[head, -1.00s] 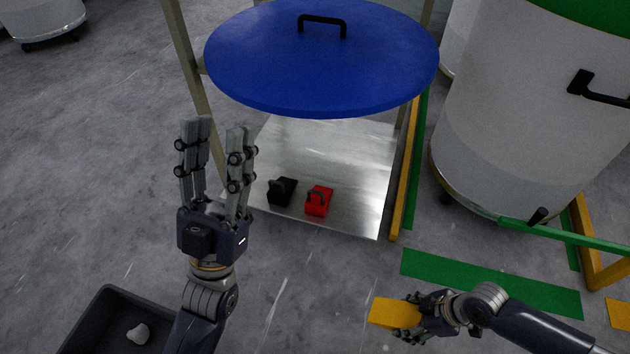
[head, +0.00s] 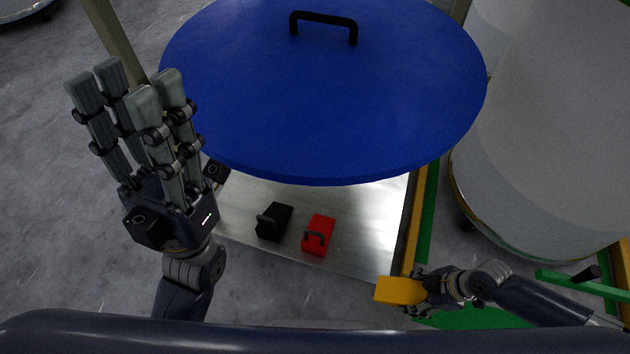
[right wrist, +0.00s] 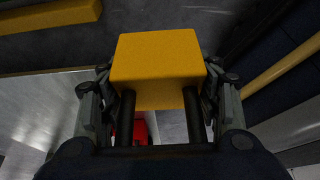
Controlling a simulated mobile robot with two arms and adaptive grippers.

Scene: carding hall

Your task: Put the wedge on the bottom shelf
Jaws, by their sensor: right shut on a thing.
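The yellow wedge (head: 399,291), which looks like a block from here, is held in my right gripper (head: 424,291). In the right wrist view the wedge (right wrist: 158,58) sits between the fingers, which are shut on it.
A black handled block (head: 274,222) and a red handled block (head: 318,235) are on the shelf's front part. The wide blue lid (head: 320,90) overhangs and hides the shelf's back. A yellow rail (head: 421,215) and a large pale bin (head: 550,130) stand to the right.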

